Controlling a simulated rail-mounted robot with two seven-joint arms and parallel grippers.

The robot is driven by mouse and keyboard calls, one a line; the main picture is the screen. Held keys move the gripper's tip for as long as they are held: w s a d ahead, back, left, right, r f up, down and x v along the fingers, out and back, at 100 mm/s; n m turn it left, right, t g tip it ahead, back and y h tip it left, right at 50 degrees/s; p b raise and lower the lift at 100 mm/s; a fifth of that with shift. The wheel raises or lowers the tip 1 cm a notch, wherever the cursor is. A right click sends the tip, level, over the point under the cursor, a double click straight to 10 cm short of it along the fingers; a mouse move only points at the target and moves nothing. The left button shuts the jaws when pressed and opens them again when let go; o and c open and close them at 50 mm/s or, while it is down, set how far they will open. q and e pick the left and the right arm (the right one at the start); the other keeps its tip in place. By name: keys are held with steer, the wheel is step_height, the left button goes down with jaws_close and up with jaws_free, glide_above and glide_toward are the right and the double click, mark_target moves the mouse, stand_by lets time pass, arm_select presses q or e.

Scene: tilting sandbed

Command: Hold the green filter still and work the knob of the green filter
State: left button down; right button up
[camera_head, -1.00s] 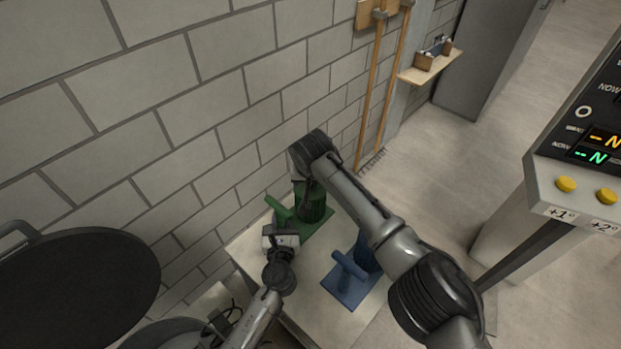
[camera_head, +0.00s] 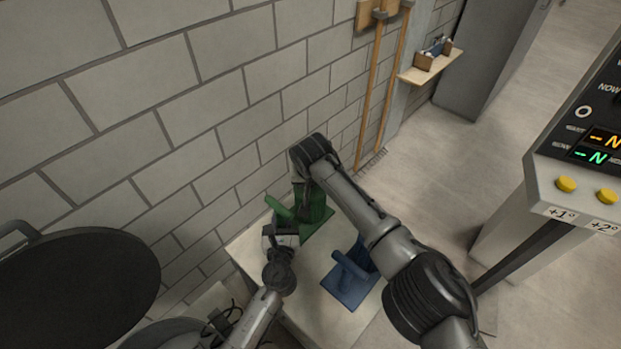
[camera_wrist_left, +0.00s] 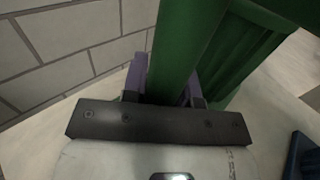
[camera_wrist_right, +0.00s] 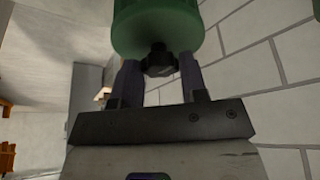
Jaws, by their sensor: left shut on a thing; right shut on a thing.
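The green filter (camera_head: 314,208) stands on a pale table against the block wall, with a slanting green side pipe. My left gripper (camera_head: 279,223) is shut on that pipe (camera_wrist_left: 178,50), with one finger on each side of it in the left wrist view (camera_wrist_left: 163,85). My right gripper (camera_wrist_right: 158,78) is at the top of the filter, shut on its dark knob (camera_wrist_right: 158,62), which sits at the end of the green body (camera_wrist_right: 157,25). In the head view my right wrist hides the knob and the filter's top.
A blue filter (camera_head: 350,275) stands on the same table (camera_head: 312,268), close to the green one and below my right arm. A control panel (camera_head: 575,185) with yellow buttons is at the right. A large dark round pan (camera_head: 75,290) is at the lower left.

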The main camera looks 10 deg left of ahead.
steer(key=shift+c, duration=1.1)
steer(key=n+y, duration=0.1)
steer(key=n, duration=0.4)
steer(key=shift+d+g+y, duration=0.15)
steer(key=shift+g+y, duration=0.25)
steer(key=n, duration=0.2)
steer(key=n+g+y, duration=0.1)
steer(key=n, duration=0.1)
steer(key=n+g, duration=0.1)
steer(key=n, duration=0.1)
steer(key=shift+w+d+r+n+y, duration=0.1)
steer(key=shift+w+n+y, duration=0.15)
steer(key=shift+n+y, duration=0.05)
steer(key=o, duration=0.9)
